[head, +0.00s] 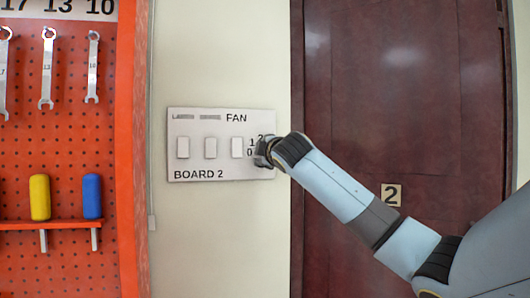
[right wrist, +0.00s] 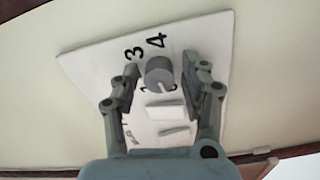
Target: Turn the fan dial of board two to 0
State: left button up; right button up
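Board two (head: 222,176) is a pale panel on the wall, marked BOARD 2 and FAN, with three white switches. In the head view my right gripper (head: 264,152) covers the fan dial; the digits 0, 1 and 2 show beside it. In the right wrist view the grey round dial (right wrist: 159,72) sits between the two fingers of my right gripper (right wrist: 160,72), with a small gap on each side. The gripper is open around it. A white mark on the dial points downward there; 3 and 4 show above it. The digit at the mark is not readable. My left gripper is out of view.
An orange pegboard (head: 70,135) with hanging wrenches and a small shelf (head: 50,225) holding a yellow and a blue item stands to the left.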

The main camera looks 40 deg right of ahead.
jog(key=shift+o, duration=0.2)
jog(key=v, duration=1.2)
